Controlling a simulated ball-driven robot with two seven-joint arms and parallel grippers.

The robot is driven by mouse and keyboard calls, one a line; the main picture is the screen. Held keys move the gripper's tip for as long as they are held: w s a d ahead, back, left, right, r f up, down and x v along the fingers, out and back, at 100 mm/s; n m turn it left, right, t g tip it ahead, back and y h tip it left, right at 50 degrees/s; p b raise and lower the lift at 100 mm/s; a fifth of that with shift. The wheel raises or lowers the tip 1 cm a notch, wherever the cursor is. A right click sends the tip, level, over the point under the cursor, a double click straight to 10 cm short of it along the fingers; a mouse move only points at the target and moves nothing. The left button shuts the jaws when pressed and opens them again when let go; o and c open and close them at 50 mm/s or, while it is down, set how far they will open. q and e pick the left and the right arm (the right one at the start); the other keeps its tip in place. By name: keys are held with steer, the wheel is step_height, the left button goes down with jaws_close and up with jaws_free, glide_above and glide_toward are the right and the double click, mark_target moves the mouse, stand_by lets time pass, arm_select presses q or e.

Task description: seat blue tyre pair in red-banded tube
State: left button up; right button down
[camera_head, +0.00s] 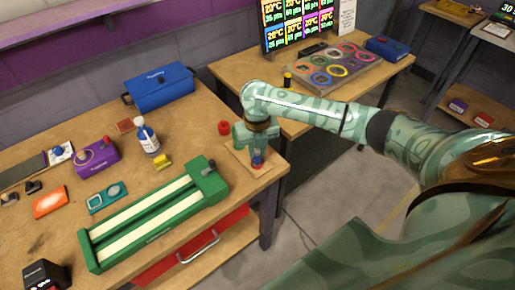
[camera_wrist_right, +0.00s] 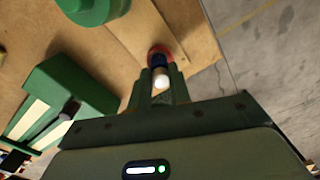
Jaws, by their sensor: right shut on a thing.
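My right gripper (camera_head: 257,158) points down over a small wooden board at the table's right edge. It is shut on a small dark blue piece (camera_head: 257,161), which I take for the blue tyre pair. In the right wrist view the gripper (camera_wrist_right: 161,84) has the blue piece (camera_wrist_right: 158,62) between its fingers, with a white rounded end nearest the camera. A red band (camera_wrist_right: 160,51) shows directly beyond the blue. Red also shows just under the blue in the head view. I cannot tell how far the blue piece sits in the red-banded part. My left gripper is not in view.
The board (camera_head: 236,163) lies near the table edge. A green slot track (camera_head: 88,252) with cream strips lies to its left. A red cylinder (camera_head: 224,128), a white bottle (camera_head: 147,136) and a yellow block (camera_head: 162,161) stand behind. A blue toolbox (camera_head: 160,88) is at the back.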

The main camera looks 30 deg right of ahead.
mark_target(256, 150)
steer(key=c, duration=1.4)
jaws_free()
steer(key=shift+s+f, duration=0.35)
steer(key=shift+f, duration=0.25)
steer(key=shift+o, duration=0.5)
steer(key=shift+w+r, duration=0.1)
steer(key=shift+r, duration=0.35)
step_height(256, 150, up, 13)
steer(key=p, duration=0.5)
steer(key=shift+w+f, duration=0.2)
steer(key=shift+w, duration=0.05)
